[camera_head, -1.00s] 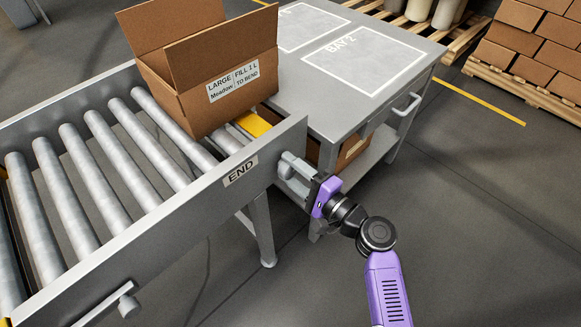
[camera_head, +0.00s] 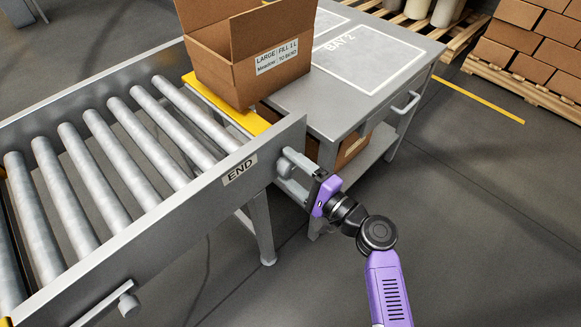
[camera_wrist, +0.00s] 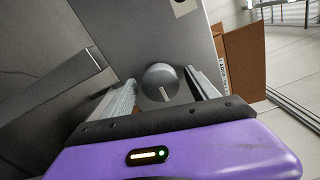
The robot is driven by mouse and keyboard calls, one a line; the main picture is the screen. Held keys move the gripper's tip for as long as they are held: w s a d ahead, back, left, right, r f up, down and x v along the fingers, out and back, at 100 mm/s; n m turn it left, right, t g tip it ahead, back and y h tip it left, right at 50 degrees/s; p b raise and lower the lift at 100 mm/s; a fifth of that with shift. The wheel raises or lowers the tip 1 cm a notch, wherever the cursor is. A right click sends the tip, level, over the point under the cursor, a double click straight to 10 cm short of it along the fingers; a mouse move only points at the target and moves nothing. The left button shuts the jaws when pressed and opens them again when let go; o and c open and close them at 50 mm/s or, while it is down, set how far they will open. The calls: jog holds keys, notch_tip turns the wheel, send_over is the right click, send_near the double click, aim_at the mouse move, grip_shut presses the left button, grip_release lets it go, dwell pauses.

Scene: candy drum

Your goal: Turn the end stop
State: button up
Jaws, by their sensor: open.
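The END label (camera_head: 240,170) marks the near corner of the roller conveyor's grey frame (camera_head: 190,205). A round grey knob (camera_wrist: 162,82) with a pale line on its face sits on a grey panel in the wrist view. My gripper (camera_head: 292,170) is at the conveyor's end beside the label. In the wrist view my gripper (camera_wrist: 160,90) is open, with one finger on each side of the knob. I cannot tell whether the fingers touch it. The open cardboard box (camera_head: 225,75) sits tilted in the picture at the yellow strip (camera_head: 205,95), over the edge of the bench.
A grey metal bench (camera_head: 375,75) marked BAY 2 stands against the conveyor's end, with a handle (camera_head: 405,103) on its right. Pallets of cartons (camera_head: 525,50) stand at the back right. The floor at right is clear.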

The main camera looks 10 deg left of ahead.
jog(key=v, duration=0.7)
jog(key=shift+s+d+p, duration=0.15)
jog(key=shift+d+p, duration=0.1)
jog(key=shift+p, duration=0.15)
